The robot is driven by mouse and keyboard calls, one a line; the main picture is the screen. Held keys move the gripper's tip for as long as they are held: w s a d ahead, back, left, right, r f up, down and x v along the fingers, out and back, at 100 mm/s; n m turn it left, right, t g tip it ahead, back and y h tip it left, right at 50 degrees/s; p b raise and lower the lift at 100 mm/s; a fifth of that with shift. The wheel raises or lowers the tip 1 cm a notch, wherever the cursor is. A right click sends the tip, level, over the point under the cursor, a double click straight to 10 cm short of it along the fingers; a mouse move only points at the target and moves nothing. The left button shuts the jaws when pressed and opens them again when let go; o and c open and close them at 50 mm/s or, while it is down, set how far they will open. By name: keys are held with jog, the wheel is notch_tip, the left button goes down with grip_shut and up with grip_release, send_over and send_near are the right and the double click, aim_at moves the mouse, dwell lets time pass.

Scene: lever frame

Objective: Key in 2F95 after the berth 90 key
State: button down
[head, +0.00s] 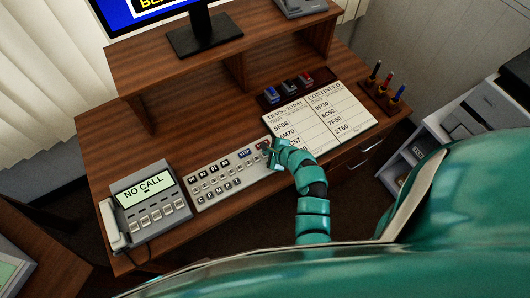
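A pale grey key panel (258,171) lies on the desk, with rows of small dark keys and a bottom row of larger lettered keys. A blue key (244,154) and a red key (262,145) are near its upper right corner. The key labels are too small to read surely, so I cannot pick out the berth 90 key. My teal gripper (270,153) is over the panel's right end, close to the red key. Its fingers are small and bunched; I cannot tell whether they are open or touching a key. It hides part of the panel's right end.
A phone unit (152,222) reading "NO CALL" stands left of the panel. An open train list (335,125) lies right, partly behind my arm. Several coloured blocks (290,84) sit behind it, with a pen holder (381,92) at right. A raised shelf with a monitor (205,38) stands behind.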

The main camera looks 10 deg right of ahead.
jog(key=s+a+p, duration=0.1)
jog(key=a+p, duration=0.1)
jog(key=a, duration=0.2)
jog(key=s+a+p, duration=0.1)
jog(key=a+p, duration=0.2)
jog(key=a, duration=0.2)
jog(key=s+a+p, duration=0.2)
jog(key=a+p, duration=0.1)
jog(key=a, duration=0.1)
jog(key=shift+a, duration=0.55)
jog(key=shift+f, duration=0.2)
jog(key=shift+f+b, duration=0.3)
jog(key=shift+b, duration=0.15)
